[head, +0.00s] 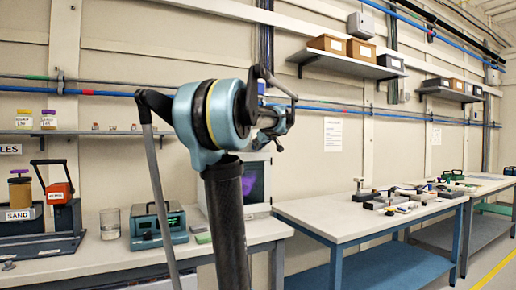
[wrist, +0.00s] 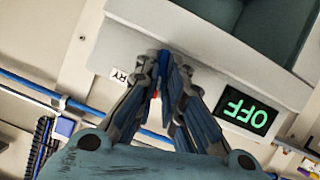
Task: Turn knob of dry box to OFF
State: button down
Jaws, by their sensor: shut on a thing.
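In the wrist view the dry box (wrist: 215,65) appears upside down, with a pale front panel and a dark teal recess. Its black display (wrist: 245,117) shows green letters reading OFF. A white label (wrist: 119,76) ending in "RY" is partly covered. My gripper (wrist: 165,65) is against the panel between label and display, shut on the knob. The knob is almost wholly hidden by the fingers; a small red patch shows between them, and its pointer direction cannot be told. In the head view my arm covers this spot, and the fingertips cannot be made out.
A white-framed violet window (head: 257,183) shows behind my arm. A second table (head: 345,220) on the right holds several small parts. Blue pipes run along the wall.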

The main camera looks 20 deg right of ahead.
jog(key=n+h, duration=0.1)
jog(key=n, duration=0.1)
jog(key=a+n+h, duration=0.1)
jog(key=n, duration=0.1)
jog(key=shift+f+t+h, duration=0.2)
jog(key=shift+t+h, duration=0.2)
jog(key=shift+n, duration=0.3)
jog(key=c, duration=1.7)
grip_release()
jog(key=v, duration=1.2)
jog(key=shift+a+f, duration=0.1)
jog(key=shift+f, duration=0.05)
